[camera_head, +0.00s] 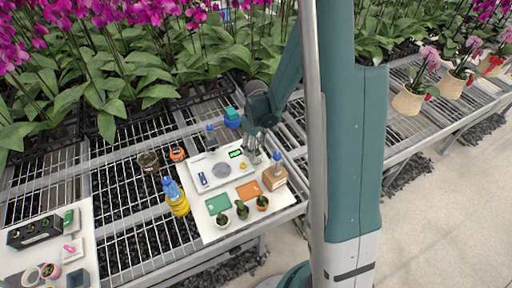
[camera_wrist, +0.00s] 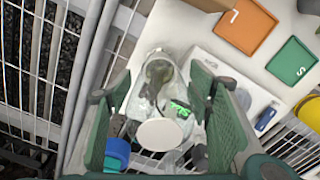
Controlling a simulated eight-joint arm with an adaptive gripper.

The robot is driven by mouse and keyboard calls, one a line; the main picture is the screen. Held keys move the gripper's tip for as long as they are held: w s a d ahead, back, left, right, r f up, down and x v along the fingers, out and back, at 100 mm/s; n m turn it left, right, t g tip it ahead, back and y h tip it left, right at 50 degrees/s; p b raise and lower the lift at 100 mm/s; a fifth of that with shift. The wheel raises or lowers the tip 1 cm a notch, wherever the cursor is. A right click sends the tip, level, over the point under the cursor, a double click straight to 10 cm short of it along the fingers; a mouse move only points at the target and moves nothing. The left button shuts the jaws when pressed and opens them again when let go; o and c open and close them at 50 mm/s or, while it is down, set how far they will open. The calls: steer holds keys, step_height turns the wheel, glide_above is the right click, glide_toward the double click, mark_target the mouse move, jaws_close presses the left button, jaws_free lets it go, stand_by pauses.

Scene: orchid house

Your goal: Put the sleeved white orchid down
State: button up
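The sleeved white orchid (camera_wrist: 163,92) is a clear, crinkled sleeve between my fingers in the wrist view. A round grey-green shape shows at its far end and a pale white disc at its near end; the blossoms cannot be made out. In the head view my gripper (camera_head: 254,150) is above the back right of the white board (camera_head: 270,203), beside the scale (camera_head: 204,181). There the sleeve shows only as a small pale patch, so its contact with the board cannot be told.
An orange card (camera_head: 249,190) and a green card (camera_head: 218,203) lie on the board, with several small potted plants in front. A wooden block (camera_head: 274,178) with a bottle stands right of my gripper. A teal-capped bottle (camera_head: 232,117) stands behind. A yellow bottle (camera_head: 177,204) is left.

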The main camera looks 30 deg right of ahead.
steer(key=shift+r, duration=0.2)
steer(key=shift+r+p, duration=0.8)
steer(key=shift+r, duration=5.15)
steer(key=shift+r, duration=0.1)
steer(key=shift+s+a+r, duration=0.25)
steer(key=shift+r, duration=0.25)
steer(key=s+a+r+m+t, duration=0.1)
steer(key=s+a+r+t, duration=0.2)
steer(key=r, duration=0.4)
steer(key=s+a+r+m, duration=0.2)
steer(key=s+a+r, duration=0.1)
steer(key=s+r, duration=0.35)
steer(key=s+a+r+m+t, duration=0.2)
steer(key=s+a+r+t, duration=0.2)
steer(key=s, duration=0.7)
steer(key=shift+s+a+r, duration=0.15)
steer(key=shift+a+r, duration=0.55)
steer(key=shift+r, duration=0.4)
